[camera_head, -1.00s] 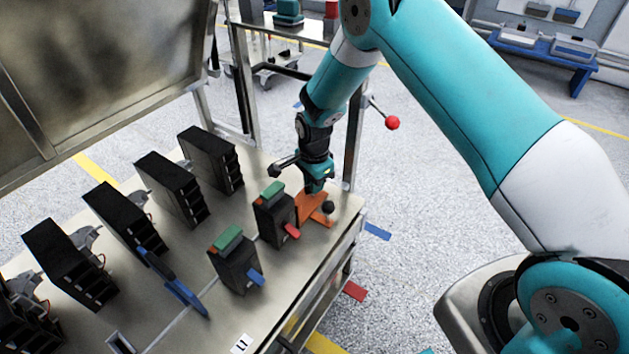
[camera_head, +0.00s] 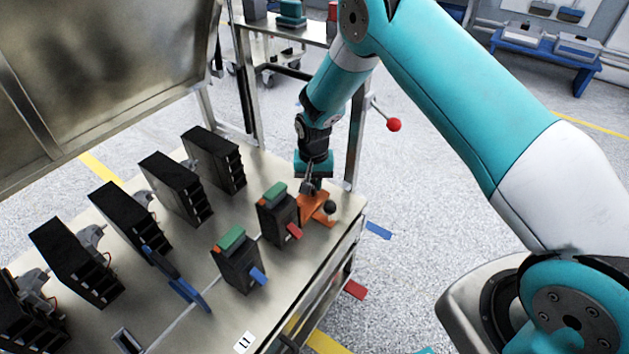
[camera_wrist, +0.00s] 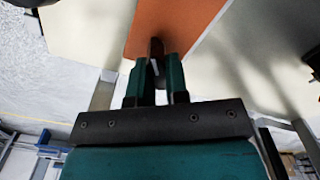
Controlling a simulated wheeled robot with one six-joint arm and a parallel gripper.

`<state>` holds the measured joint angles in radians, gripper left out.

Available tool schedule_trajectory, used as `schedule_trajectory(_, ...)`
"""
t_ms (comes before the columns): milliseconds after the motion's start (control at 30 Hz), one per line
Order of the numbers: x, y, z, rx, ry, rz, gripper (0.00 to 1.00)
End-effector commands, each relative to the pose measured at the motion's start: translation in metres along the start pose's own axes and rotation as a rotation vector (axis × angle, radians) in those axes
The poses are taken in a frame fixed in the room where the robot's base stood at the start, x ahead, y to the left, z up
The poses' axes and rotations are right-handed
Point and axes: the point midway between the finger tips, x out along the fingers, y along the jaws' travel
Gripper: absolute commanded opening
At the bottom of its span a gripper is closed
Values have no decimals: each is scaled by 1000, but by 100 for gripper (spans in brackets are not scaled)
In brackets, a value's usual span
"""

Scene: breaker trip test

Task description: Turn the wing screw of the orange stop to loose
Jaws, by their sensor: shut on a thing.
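The orange stop (camera_head: 321,201) sits on the bench top at its right side, behind the breaker with the red lever; it also fills the top middle of the wrist view (camera_wrist: 175,18). A round black knob (camera_head: 329,206) stands at its right part. My gripper (camera_head: 311,192) points down over the stop's left part. In the wrist view my gripper (camera_wrist: 158,66) is shut on a small dark piece, the wing screw (camera_wrist: 156,47), in front of the orange surface. In the head view the screw is largely hidden by my gripper, and its turn angle cannot be read.
The breaker with the red lever (camera_head: 275,216) stands close in front of my gripper. A breaker with a blue lever (camera_head: 236,264) is nearer. Several black units (camera_head: 176,188) line the left. A red-ball lever (camera_head: 393,125) juts out at the back right. Bare bench top lies around (camera_head: 205,325).

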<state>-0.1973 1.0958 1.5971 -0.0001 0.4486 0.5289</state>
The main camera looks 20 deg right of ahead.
Motion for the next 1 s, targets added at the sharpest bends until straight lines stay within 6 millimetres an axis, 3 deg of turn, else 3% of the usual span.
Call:
schedule_trajectory(600, -1, -5, 1, -582, 1, 0, 0)
schedule_trajectory(1000, -1, -6, 2, -867, 2, 0, 0)
